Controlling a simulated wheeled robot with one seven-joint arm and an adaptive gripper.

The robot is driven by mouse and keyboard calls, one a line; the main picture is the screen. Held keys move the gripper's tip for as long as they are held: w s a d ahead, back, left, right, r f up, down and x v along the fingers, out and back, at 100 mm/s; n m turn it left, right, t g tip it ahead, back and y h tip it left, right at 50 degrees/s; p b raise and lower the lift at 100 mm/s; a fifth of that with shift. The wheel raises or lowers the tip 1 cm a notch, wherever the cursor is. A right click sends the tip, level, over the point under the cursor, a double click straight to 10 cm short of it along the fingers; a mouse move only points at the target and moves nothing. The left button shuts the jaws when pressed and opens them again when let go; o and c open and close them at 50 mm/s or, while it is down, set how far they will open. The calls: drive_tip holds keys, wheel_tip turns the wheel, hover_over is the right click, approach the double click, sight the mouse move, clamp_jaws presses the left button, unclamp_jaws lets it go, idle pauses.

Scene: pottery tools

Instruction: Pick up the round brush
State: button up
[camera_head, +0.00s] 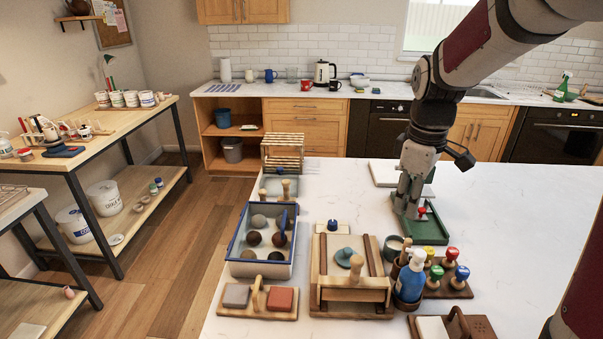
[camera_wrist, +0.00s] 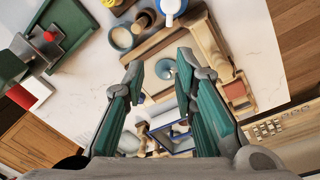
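I cannot pick out the round brush with certainty. A wooden handle (camera_head: 405,250) stands beside the blue bottle (camera_head: 411,280), and its lower end is hidden. My gripper (camera_head: 409,197) is over the counter by the green tray (camera_head: 430,232), pointing down. In the wrist view its two green fingers (camera_wrist: 160,66) are spread apart with nothing held between them. Beyond the fingertips lie a wooden frame (camera_wrist: 212,48) and a small teal round piece (camera_wrist: 165,69). The same teal piece sits on the wooden press board (camera_head: 347,257) in the head view.
A blue-rimmed tub (camera_head: 237,268) with several balls stands at the left of the white counter (camera_head: 500,220). Several stamps with coloured knobs (camera_head: 452,253) stand on a dark wooden block at right. A grey-green cup (camera_head: 396,247) is near the bottle. The counter's right side is clear.

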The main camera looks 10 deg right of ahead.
drive_tip(key=n+g, duration=0.1)
drive_tip(key=n, duration=0.1)
hover_over(402, 264)
drive_tip(key=shift+y, duration=0.3)
drive_tip(key=f, duration=0.5)
drive_tip(key=shift+w+d+f, duration=0.15)
drive_tip(key=shift+w+f, duration=0.2)
drive_tip(key=shift+w, duration=0.05)
wheel_tip(402, 264, down, 14)
drive_tip(key=shift+d+r+p, duration=0.1)
drive_tip(key=shift+r+p, duration=0.05)
drive_tip(key=shift+p, duration=0.55)
clamp_jaws()
